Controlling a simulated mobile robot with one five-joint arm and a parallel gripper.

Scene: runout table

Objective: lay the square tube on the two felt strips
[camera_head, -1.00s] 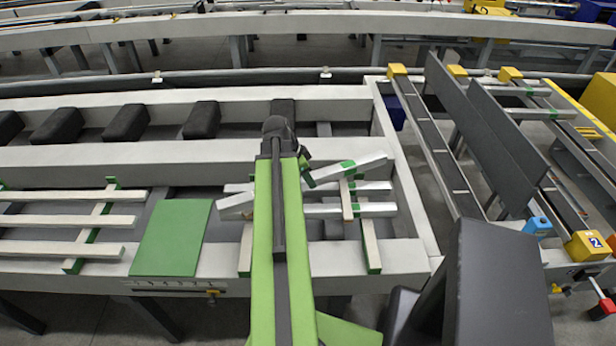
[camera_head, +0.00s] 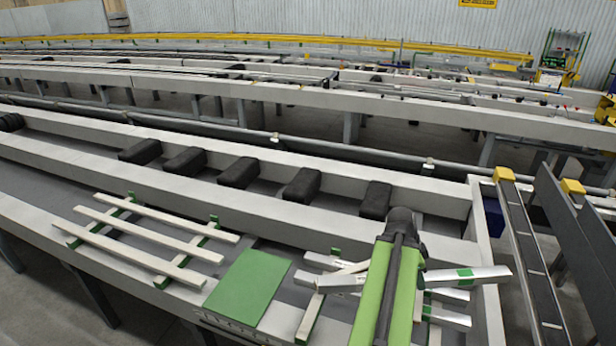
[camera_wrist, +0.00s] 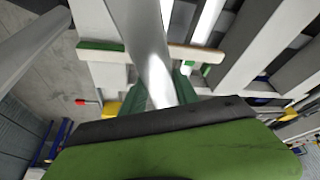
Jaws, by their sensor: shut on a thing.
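The square tube (camera_head: 465,275) is silvery with a green band. My gripper (camera_head: 421,281) is shut on it, mostly hidden behind my arm in the head view. The tube is held at an angle above other silvery tubes (camera_head: 452,318). In the wrist view the tube (camera_wrist: 143,45) runs away between the green fingers of my gripper (camera_wrist: 163,93). A pale strip with green ends (camera_head: 309,322) lies across the bench left of my arm. A similar strip (camera_wrist: 195,52) passes behind the tube in the wrist view. Contact between tube and strips cannot be told.
A green plate (camera_head: 248,288) lies left of the tubes. Further left, pale bars (camera_head: 150,235) rest across green-ended crosspieces. Black blocks (camera_head: 238,172) stand in the channel behind. Dark rails with yellow ends (camera_head: 530,260) stand at the right.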

